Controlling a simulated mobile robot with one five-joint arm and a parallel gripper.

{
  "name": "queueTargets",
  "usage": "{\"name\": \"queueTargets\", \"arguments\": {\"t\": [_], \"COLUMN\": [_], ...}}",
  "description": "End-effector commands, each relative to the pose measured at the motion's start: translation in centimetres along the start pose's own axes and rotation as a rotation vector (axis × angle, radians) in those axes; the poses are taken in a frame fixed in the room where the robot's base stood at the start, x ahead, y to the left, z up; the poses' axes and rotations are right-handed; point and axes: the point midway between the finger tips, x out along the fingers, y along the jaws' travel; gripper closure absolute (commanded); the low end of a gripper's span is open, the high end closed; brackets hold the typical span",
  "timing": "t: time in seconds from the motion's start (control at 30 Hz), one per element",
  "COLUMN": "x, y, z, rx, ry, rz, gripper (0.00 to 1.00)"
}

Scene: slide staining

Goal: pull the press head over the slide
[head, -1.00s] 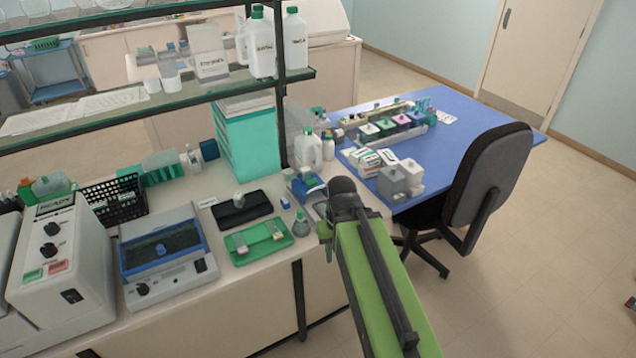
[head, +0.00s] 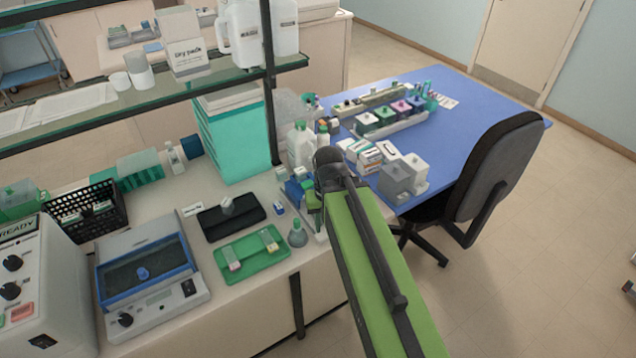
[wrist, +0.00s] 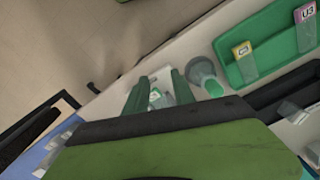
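A small blue device (head: 295,190) stands near the bench's right end, partly hidden by my arm; I cannot make out a press head on it for certain. My gripper (wrist: 158,84) shows two green fingers in the wrist view, parted and pointing at the bench edge. A small pale piece with a green spot (wrist: 158,98) shows between or beyond them; contact cannot be told. Two labelled slides (head: 232,258) lie on the green tray (head: 252,255), left of my gripper; no slide is clear at the device.
A conical flask with a green top (head: 297,234) stands close beside my gripper, also in the wrist view (wrist: 204,77). A black pad (head: 245,217) lies behind the tray. White bottles (head: 300,146) and a shelf post (head: 270,90) stand behind.

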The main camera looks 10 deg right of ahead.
Motion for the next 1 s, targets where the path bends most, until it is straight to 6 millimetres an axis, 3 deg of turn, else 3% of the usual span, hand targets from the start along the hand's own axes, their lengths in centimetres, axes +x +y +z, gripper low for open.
{"name": "queueTargets", "arguments": {"t": [0.03, 0.2, 0.3, 0.4, 0.5, 0.67, 0.87, 1.0], "x": [-2.7, -11.1, -15.1, -17.9, -19.1, -19.1, -17.8, -15.8], "y": [-0.1, 0.7, 1.2, 1.6, 2.0, 2.1, 2.1, 2.0], "z": [-0.9, -5.4, -7.9, -9.8, -10.8, -11.2, -11.3, -11.6], "rx": [0.053, 0.497, 0.771, 0.988, 1.125, 1.192, 1.190, 1.189], "ry": [0.009, 0.059, 0.082, 0.096, 0.101, 0.103, 0.103, 0.103], "rz": [-0.005, -0.047, -0.084, -0.117, -0.140, -0.153, -0.152, -0.151], "gripper": [0.69, 0.69, 0.69, 0.69, 0.69, 0.69, 0.69, 0.69]}}
